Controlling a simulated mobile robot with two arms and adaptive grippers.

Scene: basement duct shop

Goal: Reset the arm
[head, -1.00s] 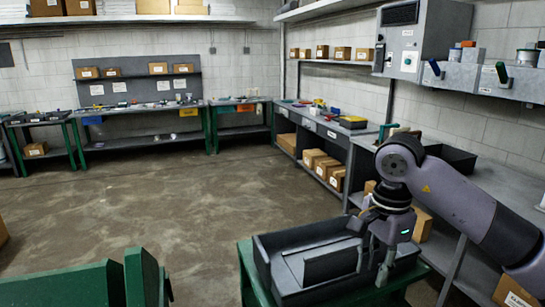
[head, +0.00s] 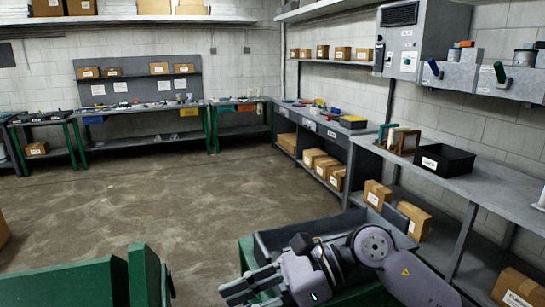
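My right arm comes in from the lower right, with its grey-purple wrist low in the picture. My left gripper is out of view.
A grey bench (head: 490,190) runs along the right wall, with a black bin (head: 444,160), small frames (head: 403,139) and cardboard boxes (head: 414,220) below. A green structure (head: 75,285) stands at lower left. The middle floor is clear.

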